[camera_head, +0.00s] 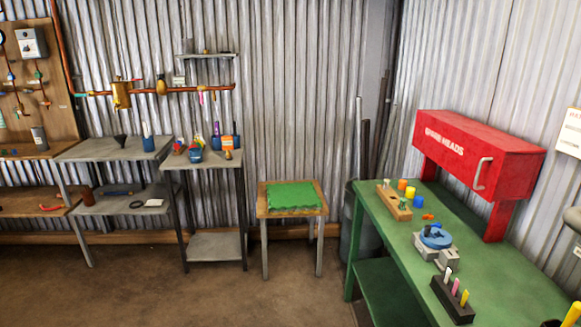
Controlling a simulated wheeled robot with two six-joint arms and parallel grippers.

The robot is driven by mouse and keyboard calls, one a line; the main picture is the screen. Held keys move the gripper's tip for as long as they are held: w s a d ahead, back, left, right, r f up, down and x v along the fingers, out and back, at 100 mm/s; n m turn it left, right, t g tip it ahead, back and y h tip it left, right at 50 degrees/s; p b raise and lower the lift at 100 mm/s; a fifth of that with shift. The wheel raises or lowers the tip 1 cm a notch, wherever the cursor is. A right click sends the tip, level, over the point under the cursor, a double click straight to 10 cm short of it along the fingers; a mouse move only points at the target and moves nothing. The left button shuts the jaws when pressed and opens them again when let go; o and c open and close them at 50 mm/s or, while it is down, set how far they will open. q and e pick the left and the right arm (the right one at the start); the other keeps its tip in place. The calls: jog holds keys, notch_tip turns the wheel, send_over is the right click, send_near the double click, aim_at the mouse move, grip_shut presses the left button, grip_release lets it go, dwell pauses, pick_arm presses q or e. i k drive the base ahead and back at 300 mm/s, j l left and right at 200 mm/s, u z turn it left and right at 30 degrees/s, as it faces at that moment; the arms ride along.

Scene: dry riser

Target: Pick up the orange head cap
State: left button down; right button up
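On the green workbench (466,248) at the right, a short row of small coloured caps stands behind a wooden block. Neither of my grippers is in view.
A wooden block (395,204) with small fittings, a grey fixture with a blue round top (436,237) and a dark pen rack (453,301) stand on the bench. A red box (476,152) overhangs its back. A stool with a green mat (292,196) and shelves stand left; the floor between is clear.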

aim_at(402, 183)
jog(key=i+j, duration=0.15)
jog(key=i, duration=0.7)
jog(key=i+j, duration=0.15)
jog(key=i, duration=0.65)
jog(key=j+u, duration=0.05)
